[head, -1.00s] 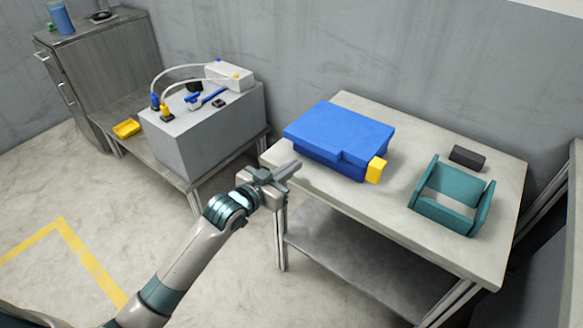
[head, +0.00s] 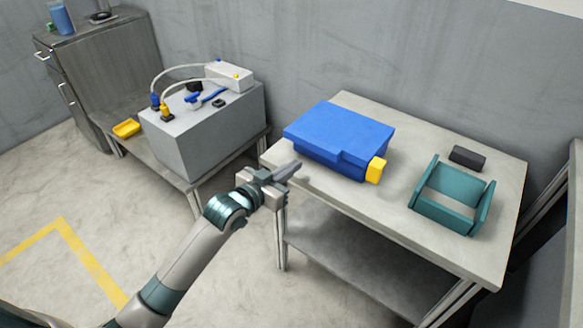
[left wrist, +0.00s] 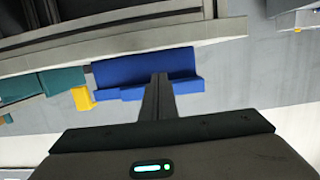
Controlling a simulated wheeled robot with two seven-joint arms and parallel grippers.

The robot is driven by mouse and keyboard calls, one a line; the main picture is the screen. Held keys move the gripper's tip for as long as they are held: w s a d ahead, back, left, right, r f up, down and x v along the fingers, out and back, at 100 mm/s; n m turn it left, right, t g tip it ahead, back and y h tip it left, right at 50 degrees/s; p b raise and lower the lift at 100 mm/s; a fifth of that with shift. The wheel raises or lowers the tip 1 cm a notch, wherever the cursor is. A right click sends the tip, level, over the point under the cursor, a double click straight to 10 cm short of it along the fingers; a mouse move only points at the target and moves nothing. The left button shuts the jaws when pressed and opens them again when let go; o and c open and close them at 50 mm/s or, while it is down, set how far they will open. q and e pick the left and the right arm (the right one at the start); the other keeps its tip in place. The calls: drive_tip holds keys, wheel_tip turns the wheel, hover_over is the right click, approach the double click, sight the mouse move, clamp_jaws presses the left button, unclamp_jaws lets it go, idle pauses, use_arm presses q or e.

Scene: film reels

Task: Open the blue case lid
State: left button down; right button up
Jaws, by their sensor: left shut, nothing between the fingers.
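The blue case (head: 335,145) sits on the grey table with its lid down. A yellow block (head: 376,170) is at its right front corner. In the left wrist view the blue case (left wrist: 145,68) and the yellow block (left wrist: 82,98) appear upside down beyond the fingers. My left gripper (head: 294,168) is shut and empty, at the table's left front edge, just left of and in front of the case, apart from it. Its closed fingers (left wrist: 158,98) also show in the left wrist view. My right gripper is not in view.
A teal open-framed holder (head: 445,209) and a dark block (head: 467,157) are right of the case on the table (head: 392,216). A grey box with cables (head: 205,135) and a yellow tray (head: 126,128) stand on a bench at left. The table's front middle is clear.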

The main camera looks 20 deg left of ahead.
use_arm(q)
drive_tip(key=shift+w+d, duration=0.1)
drive_tip(key=shift+w, duration=0.15)
drive_tip(key=shift+r+x, duration=0.15)
drive_tip(key=shift+x, duration=0.7)
drive_tip(key=shift+r+x, duration=0.2)
drive_tip(key=shift+x, duration=0.65)
drive_tip(key=shift+r+x, duration=0.15)
drive_tip(key=shift+x, duration=0.7)
drive_tip(key=shift+w, duration=0.1)
drive_tip(key=shift+p, duration=0.5)
